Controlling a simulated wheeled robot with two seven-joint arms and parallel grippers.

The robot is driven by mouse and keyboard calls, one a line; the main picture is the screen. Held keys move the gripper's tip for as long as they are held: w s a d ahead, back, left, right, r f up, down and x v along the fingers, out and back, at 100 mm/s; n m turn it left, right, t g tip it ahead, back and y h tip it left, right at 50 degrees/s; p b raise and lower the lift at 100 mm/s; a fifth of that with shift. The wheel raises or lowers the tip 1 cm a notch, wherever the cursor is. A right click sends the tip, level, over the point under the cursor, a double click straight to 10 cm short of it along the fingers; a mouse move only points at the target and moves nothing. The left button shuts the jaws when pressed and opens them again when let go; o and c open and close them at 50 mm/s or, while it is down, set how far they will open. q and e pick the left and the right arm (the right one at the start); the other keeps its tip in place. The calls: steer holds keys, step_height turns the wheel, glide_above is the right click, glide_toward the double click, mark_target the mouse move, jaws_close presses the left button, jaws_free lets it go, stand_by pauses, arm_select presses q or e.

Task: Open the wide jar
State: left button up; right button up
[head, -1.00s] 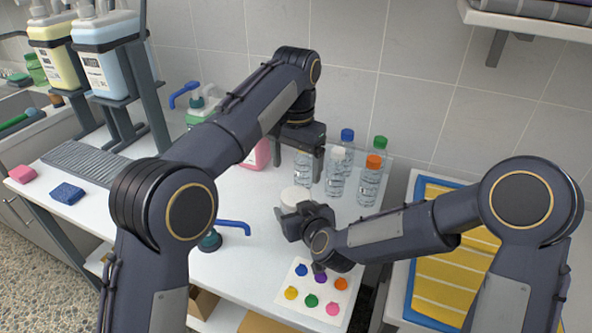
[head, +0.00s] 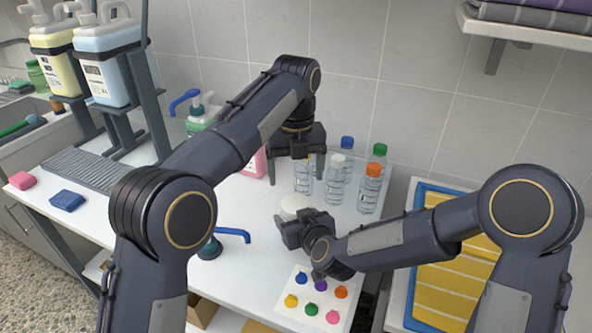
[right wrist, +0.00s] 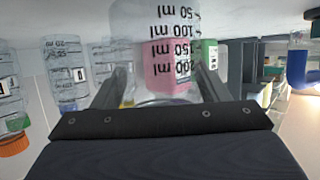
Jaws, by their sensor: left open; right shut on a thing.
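The wide jar has a white round lid (head: 294,205) in the head view, and its lower part is largely hidden behind my right gripper. In the right wrist view the clear jar body (right wrist: 158,22) with black millilitre marks appears upside down between the fingers. My right gripper (head: 289,226) is shut on the jar's side; its fingers also show in the right wrist view (right wrist: 160,82). My left gripper (head: 297,168) is open and empty, pointing down above and slightly behind the lid, apart from it.
Several clear bottles with coloured caps (head: 338,182) stand just right of and behind the jar. A pink bottle (head: 253,163) stands behind at left. A white card with coloured spots (head: 311,299) lies in front. A blue-topped pump (head: 233,232) is left of the jar.

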mark_target(296, 203)
arm_select(q)
steer(key=shift+m, duration=0.9)
steer(key=shift+f, duration=0.25)
step_height(296, 203, down, 8)
steer(key=shift+r, duration=0.25)
steer(key=c, duration=1)
steer(key=n, duration=1.3)
